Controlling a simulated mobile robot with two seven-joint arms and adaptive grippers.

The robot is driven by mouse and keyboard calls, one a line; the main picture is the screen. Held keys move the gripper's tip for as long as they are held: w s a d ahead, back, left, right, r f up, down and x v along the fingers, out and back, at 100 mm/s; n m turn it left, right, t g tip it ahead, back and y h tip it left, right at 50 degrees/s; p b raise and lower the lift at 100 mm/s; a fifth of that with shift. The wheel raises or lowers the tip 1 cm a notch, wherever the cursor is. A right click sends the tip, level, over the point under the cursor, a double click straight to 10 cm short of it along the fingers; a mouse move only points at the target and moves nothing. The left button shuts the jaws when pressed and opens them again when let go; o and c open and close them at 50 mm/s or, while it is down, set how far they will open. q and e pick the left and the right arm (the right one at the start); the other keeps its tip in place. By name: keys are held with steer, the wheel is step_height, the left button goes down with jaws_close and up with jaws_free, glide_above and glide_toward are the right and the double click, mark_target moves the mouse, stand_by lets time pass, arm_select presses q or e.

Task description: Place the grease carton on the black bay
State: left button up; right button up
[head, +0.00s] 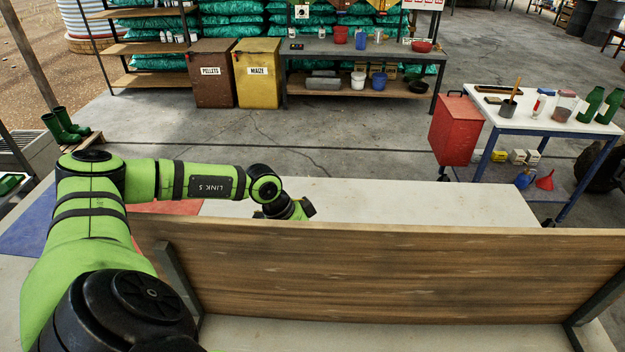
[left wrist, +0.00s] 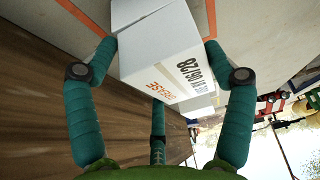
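The grease carton (left wrist: 150,47) is a white box with orange and black print, in the left wrist view. My left gripper (left wrist: 162,42) has a teal finger against each side of it; a third finger shows below. Other white box surfaces show above and below its printed face; I cannot tell whether they belong to the same carton. In the head view my left arm reaches behind a wooden board, which hides the fingers and the carton. No black bay can be made out. My right gripper is in neither view.
The long wooden board (head: 390,272) stands across the pale table, blocking the view behind it. A blue patch (head: 32,226) and a red patch (head: 168,207) show on the tabletop at left. Pale surface (head: 420,200) beyond the board is clear.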

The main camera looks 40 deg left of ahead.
arm_select(q)
steer(key=shift+c, duration=0.7)
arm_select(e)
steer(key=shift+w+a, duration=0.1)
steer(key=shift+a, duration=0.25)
